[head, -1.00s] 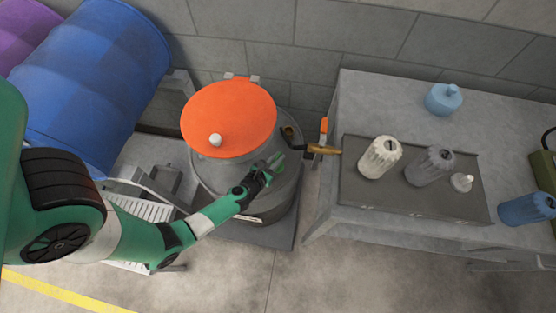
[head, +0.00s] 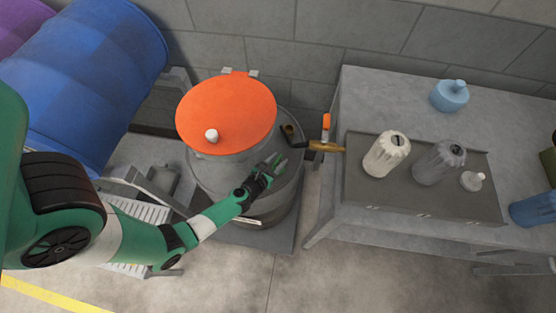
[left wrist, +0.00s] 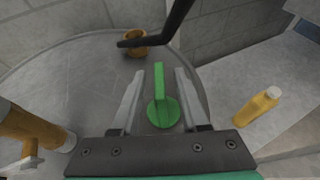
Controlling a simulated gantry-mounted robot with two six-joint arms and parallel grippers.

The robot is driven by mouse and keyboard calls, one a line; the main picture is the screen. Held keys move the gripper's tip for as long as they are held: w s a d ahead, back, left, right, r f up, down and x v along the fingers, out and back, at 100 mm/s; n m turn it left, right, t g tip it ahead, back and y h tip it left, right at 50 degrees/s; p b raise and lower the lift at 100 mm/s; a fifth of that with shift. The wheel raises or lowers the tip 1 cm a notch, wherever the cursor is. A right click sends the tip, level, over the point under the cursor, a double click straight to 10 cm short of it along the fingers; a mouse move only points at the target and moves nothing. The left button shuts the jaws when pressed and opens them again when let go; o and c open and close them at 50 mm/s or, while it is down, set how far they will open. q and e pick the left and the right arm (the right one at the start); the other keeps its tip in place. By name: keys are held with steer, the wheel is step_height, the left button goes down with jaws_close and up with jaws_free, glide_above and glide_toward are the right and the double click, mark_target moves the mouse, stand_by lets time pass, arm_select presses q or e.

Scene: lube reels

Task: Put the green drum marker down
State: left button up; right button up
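The green drum marker (left wrist: 162,108) shows in the left wrist view as a round green base with an upright fin. It appears to rest on the grey drum top (left wrist: 80,85). My left gripper (left wrist: 158,92) is open around it, one finger on each side, with a visible gap to the marker. In the head view my left gripper (head: 272,166) is over the front right of the grey drum (head: 205,180), beside its orange lid (head: 226,112); the marker is hardly visible there. My right gripper is in neither view.
A dark spout with a brass ring (left wrist: 136,48) rises from the drum top. A brass tap (head: 325,147) sits between the drum and the table (head: 390,95). A tray (head: 400,202) with bottles lies on the table.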

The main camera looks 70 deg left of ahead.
arm_select(q)
steer(key=shift+s+r+p, duration=0.1)
steer(key=shift+r+p, duration=0.2)
steer(key=p+v, duration=0.2)
steer(key=v, duration=0.9)
steer(key=shift+s+d, duration=0.2)
steer(key=shift+s, duration=0.15)
